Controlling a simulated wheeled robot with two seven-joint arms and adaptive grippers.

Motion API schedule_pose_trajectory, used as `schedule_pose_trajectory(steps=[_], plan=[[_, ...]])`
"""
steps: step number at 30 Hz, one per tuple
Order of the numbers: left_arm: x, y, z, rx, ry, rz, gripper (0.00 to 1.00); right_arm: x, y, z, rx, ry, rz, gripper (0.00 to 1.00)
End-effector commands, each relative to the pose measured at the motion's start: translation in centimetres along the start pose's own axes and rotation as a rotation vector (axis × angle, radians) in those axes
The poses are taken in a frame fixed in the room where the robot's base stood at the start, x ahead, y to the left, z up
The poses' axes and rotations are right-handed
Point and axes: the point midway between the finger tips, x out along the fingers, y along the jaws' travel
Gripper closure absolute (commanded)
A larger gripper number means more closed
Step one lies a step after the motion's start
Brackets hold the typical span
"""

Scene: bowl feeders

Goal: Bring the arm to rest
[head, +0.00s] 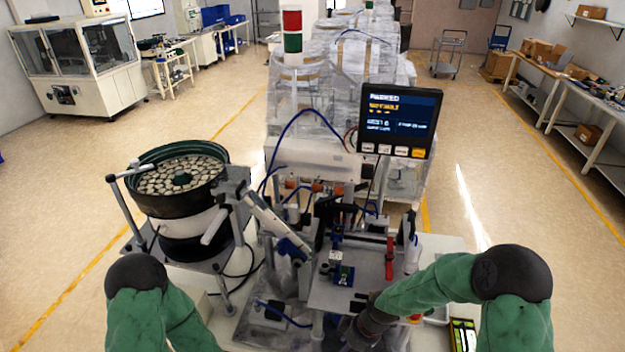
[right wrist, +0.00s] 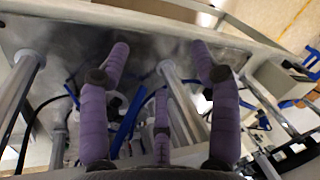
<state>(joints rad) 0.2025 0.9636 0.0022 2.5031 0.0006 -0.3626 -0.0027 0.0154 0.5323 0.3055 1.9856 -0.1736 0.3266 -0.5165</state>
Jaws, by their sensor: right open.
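My right arm (head: 430,290), in a green sleeve, reaches in from the lower right of the head view. Its dark wrist end (head: 368,322) is low beside the front edge of the machine's metal plate (head: 375,275); the fingers cannot be made out there. In the right wrist view my right gripper (right wrist: 160,62) has its purple fingers spread, with nothing between them. Metal posts and blue tubing show behind the fingers under a metal plate (right wrist: 140,40). My left arm (head: 160,315) shows only as a green sleeve and dark elbow at the lower left; its gripper is out of view.
A bowl feeder (head: 180,208) full of small round parts stands at left. A dark screen (head: 398,121) hangs above the machine. A red-handled tool (head: 389,258) and a blue block (head: 343,275) are on the plate near my right arm. Open floor (head: 520,220) lies to the right.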

Motion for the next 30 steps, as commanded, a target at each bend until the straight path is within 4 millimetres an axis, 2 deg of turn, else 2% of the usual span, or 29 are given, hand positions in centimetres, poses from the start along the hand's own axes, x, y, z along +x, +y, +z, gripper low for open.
schedule_pose_trajectory(steps=[1, 6, 12, 15, 18, 21, 30], plan=[[2.3, -0.8, -0.1, 0.000, -0.001, 0.000, 0.60, 3.7, 0.0, 1.6, 0.065, 0.000, -0.015, 0.37], [6.1, -2.2, -0.2, 0.000, -0.001, 0.000, 0.60, 11.3, -0.8, 5.7, 0.299, 0.023, -0.040, 0.37], [10.4, -3.7, -0.4, 0.000, -0.001, 0.000, 0.60, 18.9, -2.0, 10.8, 0.578, 0.037, -0.053, 0.37], [12.1, -4.3, -0.4, 0.000, -0.001, 0.000, 0.60, 21.5, -2.5, 12.9, 0.698, 0.042, -0.050, 0.37], [13.2, -4.7, -0.5, 0.000, -0.001, 0.000, 0.60, 23.3, -2.9, 14.5, 0.788, 0.046, -0.046, 0.37], [13.8, -4.9, -0.5, 0.000, -0.001, 0.000, 0.60, 24.2, -3.2, 15.4, 0.842, 0.048, -0.042, 0.37], [13.8, -4.9, -0.5, 0.000, 0.000, 0.000, 0.60, 24.3, -3.4, 15.8, 0.870, 0.051, -0.039, 0.37]])
